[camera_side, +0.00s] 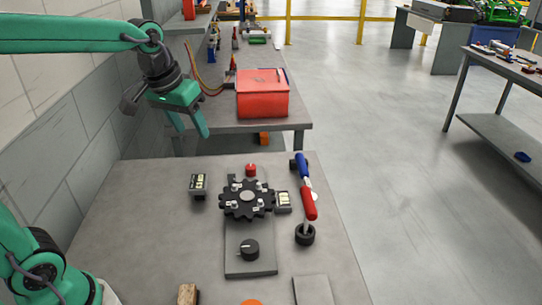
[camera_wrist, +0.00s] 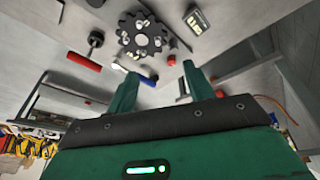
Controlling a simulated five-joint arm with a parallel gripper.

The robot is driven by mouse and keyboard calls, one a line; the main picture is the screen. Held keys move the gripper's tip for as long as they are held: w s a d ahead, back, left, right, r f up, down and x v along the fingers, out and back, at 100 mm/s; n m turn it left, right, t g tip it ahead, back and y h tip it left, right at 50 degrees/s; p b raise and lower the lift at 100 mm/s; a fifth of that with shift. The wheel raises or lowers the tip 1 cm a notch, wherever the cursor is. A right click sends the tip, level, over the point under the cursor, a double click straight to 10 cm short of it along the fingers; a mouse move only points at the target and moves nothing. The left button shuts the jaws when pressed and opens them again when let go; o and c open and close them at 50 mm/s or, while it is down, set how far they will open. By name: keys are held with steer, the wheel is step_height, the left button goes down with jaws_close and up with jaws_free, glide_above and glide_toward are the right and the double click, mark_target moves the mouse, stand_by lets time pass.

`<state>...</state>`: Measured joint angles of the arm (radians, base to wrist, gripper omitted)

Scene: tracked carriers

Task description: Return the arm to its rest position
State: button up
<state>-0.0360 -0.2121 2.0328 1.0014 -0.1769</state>
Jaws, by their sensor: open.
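My gripper (camera_side: 190,121) is green with a dark wrist and hangs in the air at the upper left of the side view, above the far left part of the grey table (camera_side: 130,202). Its two fingers are apart with nothing between them. In the wrist view, my gripper (camera_wrist: 158,82) also shows spread and empty. It is well clear of the black toothed disc (camera_side: 246,199), which carries several small metal parts and sits mid-table; the disc also shows in the wrist view (camera_wrist: 142,35).
A red-and-blue handled tool (camera_side: 308,204) lies right of the disc. A black knob (camera_side: 249,249) on a grey plate (camera_side: 250,268), small display boxes (camera_side: 199,186) and a red knob (camera_side: 251,170) are nearby. A red box (camera_side: 263,95) stands on the bench behind. A block wall borders the left.

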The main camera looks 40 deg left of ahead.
steer(key=s+d+f+m+t, duration=0.1)
steer(key=s+f+m+t, duration=0.1)
steer(key=s, duration=1.1)
steer(key=shift+d+f, duration=0.15)
steer(key=shift+f, duration=0.5)
